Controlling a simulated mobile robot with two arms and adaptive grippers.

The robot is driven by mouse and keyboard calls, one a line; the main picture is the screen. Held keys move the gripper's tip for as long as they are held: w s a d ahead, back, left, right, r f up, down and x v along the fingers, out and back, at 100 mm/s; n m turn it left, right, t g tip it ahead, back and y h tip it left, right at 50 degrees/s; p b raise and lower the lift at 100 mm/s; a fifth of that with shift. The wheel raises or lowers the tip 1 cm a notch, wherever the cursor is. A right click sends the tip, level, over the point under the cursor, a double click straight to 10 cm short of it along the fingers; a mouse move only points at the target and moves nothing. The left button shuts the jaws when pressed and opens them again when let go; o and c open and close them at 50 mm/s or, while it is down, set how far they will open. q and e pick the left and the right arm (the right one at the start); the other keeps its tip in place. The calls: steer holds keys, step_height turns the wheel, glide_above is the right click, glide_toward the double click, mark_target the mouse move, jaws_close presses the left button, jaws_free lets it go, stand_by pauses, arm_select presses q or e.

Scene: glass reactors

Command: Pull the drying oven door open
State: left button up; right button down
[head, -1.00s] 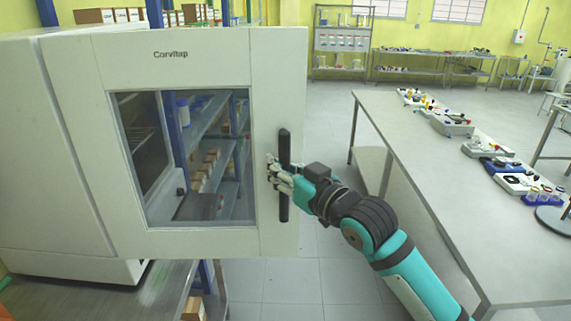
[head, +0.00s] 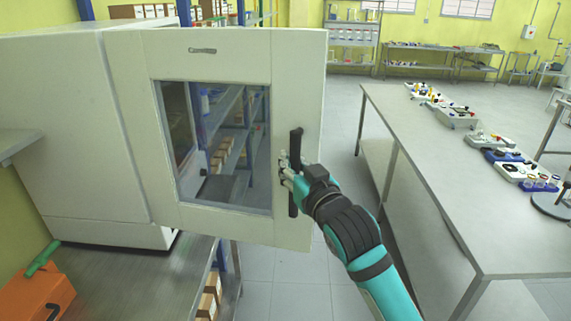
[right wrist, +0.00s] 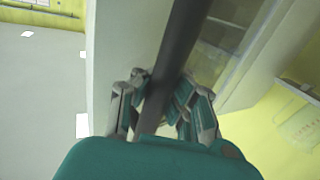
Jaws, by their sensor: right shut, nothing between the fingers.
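The white drying oven (head: 75,130) stands on the left. Its door (head: 297,110) is swung away from the body, and shelves behind show through its window (head: 225,150). A black vertical bar handle (head: 295,145) is on the door's right side; it also crosses the right wrist view (right wrist: 178,50). My right gripper (head: 287,168) is shut at the middle of the handle, with its fingers close against the bar and nothing clamped between them. In the right wrist view its fingers (right wrist: 160,108) show around the bar; exact contact is unclear. My left gripper is out of view.
A long metal table (head: 440,160) with several small instruments stands on the right. A metal bench (head: 100,285) carries the oven. An orange box with a green handle (head: 35,290) is at the lower left. Open floor (head: 305,270) lies between bench and table.

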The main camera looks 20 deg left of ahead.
steer(key=c, duration=1.7)
jaws_free()
steer(key=shift+w+d+f, duration=0.2)
steer(key=shift+w+d, duration=0.05)
steer(key=shift+d, duration=0.35)
steer(key=o, duration=0.5)
steer(key=shift+d+r, duration=0.1)
steer(key=shift+d, duration=0.25)
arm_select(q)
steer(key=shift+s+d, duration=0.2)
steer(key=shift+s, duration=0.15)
arm_select(e)
steer(key=shift+o, duration=0.2)
steer(key=shift+s, duration=0.1)
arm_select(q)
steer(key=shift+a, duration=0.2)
arm_select(e)
steer(key=shift+s+a, duration=0.1)
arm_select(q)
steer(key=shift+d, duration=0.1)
arm_select(e)
steer(key=v, duration=1.2)
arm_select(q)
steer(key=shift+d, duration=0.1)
